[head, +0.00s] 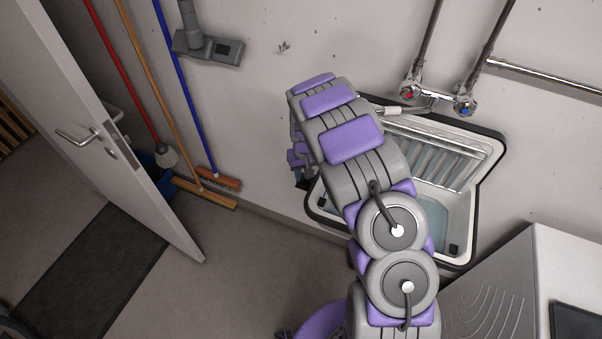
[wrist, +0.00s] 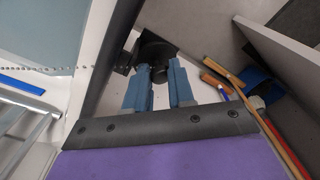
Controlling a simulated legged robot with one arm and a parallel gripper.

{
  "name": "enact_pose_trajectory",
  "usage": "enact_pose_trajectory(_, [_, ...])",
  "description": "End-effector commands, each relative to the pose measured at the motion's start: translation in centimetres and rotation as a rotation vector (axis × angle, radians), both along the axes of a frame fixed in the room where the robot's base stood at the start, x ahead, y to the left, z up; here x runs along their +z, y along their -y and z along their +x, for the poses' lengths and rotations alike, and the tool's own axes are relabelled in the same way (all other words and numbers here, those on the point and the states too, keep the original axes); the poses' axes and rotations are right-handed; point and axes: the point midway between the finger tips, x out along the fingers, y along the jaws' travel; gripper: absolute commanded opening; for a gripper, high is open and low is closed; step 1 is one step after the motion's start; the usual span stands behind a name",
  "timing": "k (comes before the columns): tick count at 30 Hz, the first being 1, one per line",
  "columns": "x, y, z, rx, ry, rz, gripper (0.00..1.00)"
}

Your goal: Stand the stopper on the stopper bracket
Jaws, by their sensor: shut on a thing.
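My gripper (wrist: 158,70) shows in the wrist view, its two blue-grey fingers shut on a small dark piece between the tips, which I take for the stopper (wrist: 158,74). A black fitting (wrist: 152,46) lies right beyond the fingertips at the sink's edge, perhaps the stopper bracket. Stopper and fitting are both dark, so I cannot tell where one ends or whether they touch. A bead chain (wrist: 45,71) crosses the basin at left towards the fitting. In the head view my arm covers part of the sink, and the stopper cannot be made out.
The sink (head: 474,146) has a ribbed back and a dark rim. Two taps (head: 463,104) and pipes are on the wall above it. Brooms (head: 206,190) lean at left by an open door (head: 95,125). A white cabinet (head: 500,285) stands at lower right. Floor between is clear.

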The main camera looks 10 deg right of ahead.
Motion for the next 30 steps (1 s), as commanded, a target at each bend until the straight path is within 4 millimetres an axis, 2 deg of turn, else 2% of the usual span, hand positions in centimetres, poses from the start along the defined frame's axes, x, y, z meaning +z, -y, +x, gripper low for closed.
enact_pose_trajectory(1, [-0.63, 0.31, -0.34, -0.001, -0.011, -0.003, 0.00])
enact_pose_trajectory(3, [-0.68, 0.32, -0.36, -0.001, -0.012, -0.003, 0.00])
enact_pose_trajectory(4, [-0.70, 0.31, -0.37, -0.001, -0.012, -0.003, 0.24])
enact_pose_trajectory(13, [-0.84, 0.32, -0.51, 0.000, -0.017, -0.004, 0.53])
enact_pose_trajectory(30, [-0.93, 0.65, -0.78, -0.001, -0.023, -0.001, 0.53])
